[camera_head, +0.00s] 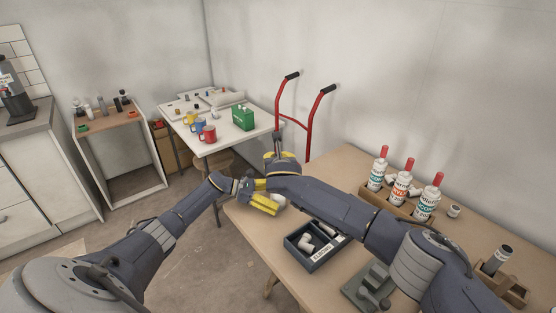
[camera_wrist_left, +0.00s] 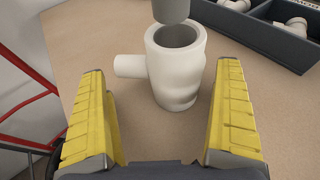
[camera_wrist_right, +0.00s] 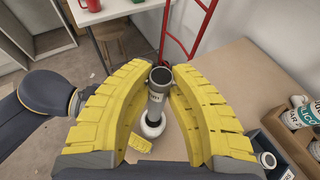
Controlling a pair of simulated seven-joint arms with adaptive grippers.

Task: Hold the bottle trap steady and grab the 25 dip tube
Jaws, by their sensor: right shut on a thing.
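The white bottle trap (camera_wrist_left: 178,72) stands upright on the table, its side spout pointing left in the left wrist view; a bit of it shows in the head view (camera_head: 279,200). My left gripper (camera_head: 262,197) is open, its yellow fingers on either side of the trap with gaps visible. My right gripper (camera_wrist_right: 162,80) is shut on a grey dip tube (camera_wrist_right: 157,100) with a pale label, too small to read surely. The tube is upright over the trap; its lower end (camera_wrist_left: 171,8) is above the trap's open mouth in the left wrist view.
A dark compartment tray (camera_head: 312,262) with white fittings sits on the table (camera_head: 262,236) near the trap. Several red-capped bottles (camera_head: 400,186) stand in a holder at the back right. A wooden block (camera_head: 512,292) holds another grey tube (camera_head: 498,259). A red hand truck (camera_head: 309,125) stands behind.

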